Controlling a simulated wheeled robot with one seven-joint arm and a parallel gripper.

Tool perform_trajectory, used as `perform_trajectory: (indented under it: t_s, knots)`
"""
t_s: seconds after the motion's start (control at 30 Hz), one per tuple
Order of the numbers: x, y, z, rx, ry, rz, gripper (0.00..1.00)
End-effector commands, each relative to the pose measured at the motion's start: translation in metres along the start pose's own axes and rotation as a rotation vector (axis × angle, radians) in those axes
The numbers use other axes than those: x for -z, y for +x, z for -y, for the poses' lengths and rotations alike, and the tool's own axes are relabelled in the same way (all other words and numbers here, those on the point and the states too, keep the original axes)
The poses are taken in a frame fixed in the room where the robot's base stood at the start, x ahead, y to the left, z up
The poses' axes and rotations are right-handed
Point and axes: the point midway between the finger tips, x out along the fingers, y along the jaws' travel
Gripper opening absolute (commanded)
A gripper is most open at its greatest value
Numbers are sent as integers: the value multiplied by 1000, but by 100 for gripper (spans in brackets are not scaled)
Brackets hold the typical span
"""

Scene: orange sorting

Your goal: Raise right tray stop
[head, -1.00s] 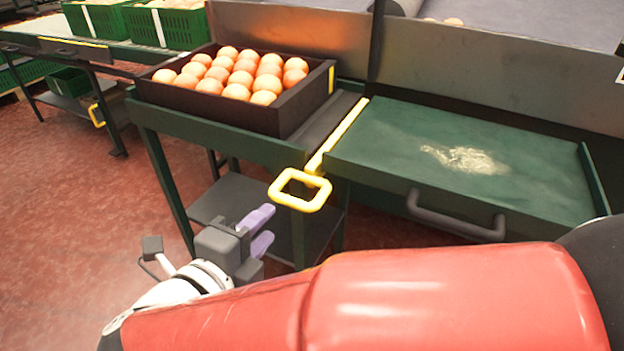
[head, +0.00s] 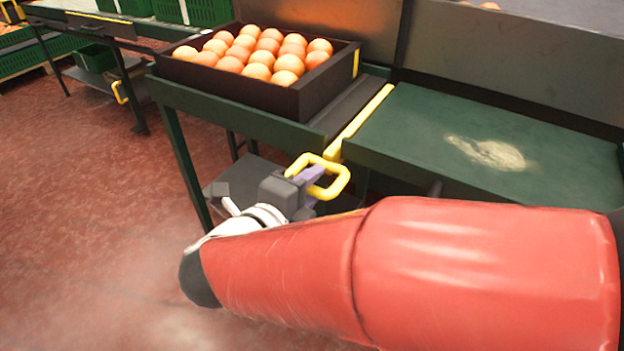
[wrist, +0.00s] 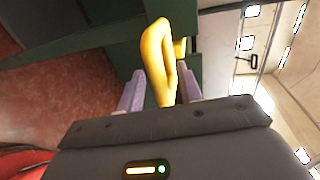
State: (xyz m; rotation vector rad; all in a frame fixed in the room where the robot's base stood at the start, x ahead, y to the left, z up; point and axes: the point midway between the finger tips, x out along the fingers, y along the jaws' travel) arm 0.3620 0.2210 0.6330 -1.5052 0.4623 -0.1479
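The tray stop is a yellow bar (head: 362,120) lying low between the crate's stand and the green table, with a yellow loop handle (head: 340,184) at its near end. My gripper (head: 314,184) is at this handle, its purple fingers partly hidden behind the loop. In the wrist view the handle (wrist: 157,50) stands between the two spread fingers (wrist: 161,88). Gaps show beside it, so the fingers look open and not closed on it. Whether one finger touches the handle I cannot tell.
A dark crate (head: 300,97) full of oranges sits on the green stand left of the bar. The green table (head: 420,125) with a pale patch lies to the right. My red arm covers the lower right. Red floor (head: 90,230) is open at left.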

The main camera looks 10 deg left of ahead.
Motion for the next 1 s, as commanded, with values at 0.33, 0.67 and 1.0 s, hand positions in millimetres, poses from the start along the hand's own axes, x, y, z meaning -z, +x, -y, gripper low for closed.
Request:
perform_trajectory:
  t_s: [0.33,0.67,1.0]
  knots:
    - [0,0,0,0,0,0,2]
    - [0,-1,4,0,0,0,0]
    - [0,-10,51,1,3,-1,0]
